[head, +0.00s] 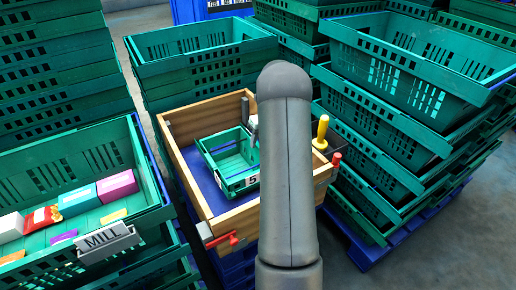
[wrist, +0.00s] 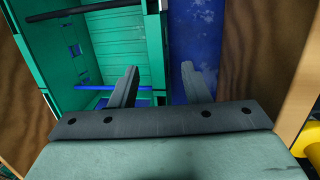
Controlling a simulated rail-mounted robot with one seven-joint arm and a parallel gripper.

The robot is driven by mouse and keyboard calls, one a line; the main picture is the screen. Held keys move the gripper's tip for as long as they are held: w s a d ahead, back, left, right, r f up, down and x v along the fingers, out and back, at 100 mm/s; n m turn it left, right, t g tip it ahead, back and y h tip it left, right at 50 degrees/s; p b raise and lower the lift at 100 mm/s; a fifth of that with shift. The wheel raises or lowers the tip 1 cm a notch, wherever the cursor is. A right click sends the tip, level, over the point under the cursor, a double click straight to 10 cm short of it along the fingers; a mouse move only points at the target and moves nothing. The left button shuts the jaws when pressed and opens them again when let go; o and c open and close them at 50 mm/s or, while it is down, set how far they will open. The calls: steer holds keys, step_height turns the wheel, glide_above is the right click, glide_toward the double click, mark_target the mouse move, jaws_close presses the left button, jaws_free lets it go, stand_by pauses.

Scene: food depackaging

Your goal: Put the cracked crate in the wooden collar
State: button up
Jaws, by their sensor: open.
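The wooden collar (head: 178,157) is a box of light boards with a blue floor (head: 205,190). A small green crate (head: 207,157) with a "5" label sits upright inside it, toward the left. I cannot make out a crack. In the head view my gripper (head: 253,128) is at the crate's right side, mostly hidden by my arm. In the wrist view my gripper (wrist: 160,88) is open. Its left finger is over the crate's inside and its right finger over the blue floor, with the crate's wall (wrist: 154,50) between them. I cannot tell if they touch the wall.
A green crate with packaged food (head: 75,200) and a "MILL" sign stands at left. Tall green crate stacks (head: 385,120) stand right and behind. A yellow-handled tool (head: 321,132) and a red clamp (head: 222,240) are at the collar's edges. Some blue floor right of the crate is bare.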

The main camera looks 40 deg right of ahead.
steer(key=w+a+v, duration=0.1)
steer(key=v, duration=0.4)
steer(key=s+a+r+n, duration=0.3)
steer(key=a+n, duration=0.2)
steer(key=a, duration=0.2)
steer(key=s+a+r+n+g, duration=0.1)
steer(key=s+a+r+n, duration=0.15)
steer(key=a+n, duration=0.4)
steer(key=s+a+r+n, duration=0.2)
steer(key=a+r+n, duration=0.1)
steer(key=a+n, duration=0.3)
steer(key=s+a+f+n+h, duration=0.1)
steer(key=s+a+n, duration=0.7)
steer(key=s+n, duration=0.2)
steer(key=s+a+f+n, duration=0.1)
steer(key=s+a+n, duration=0.6)
steer(key=s+n, duration=0.3)
steer(key=shift+s+a+g+h, duration=0.4)
steer(key=shift+s, duration=0.1)
steer(key=shift+n, duration=0.25)
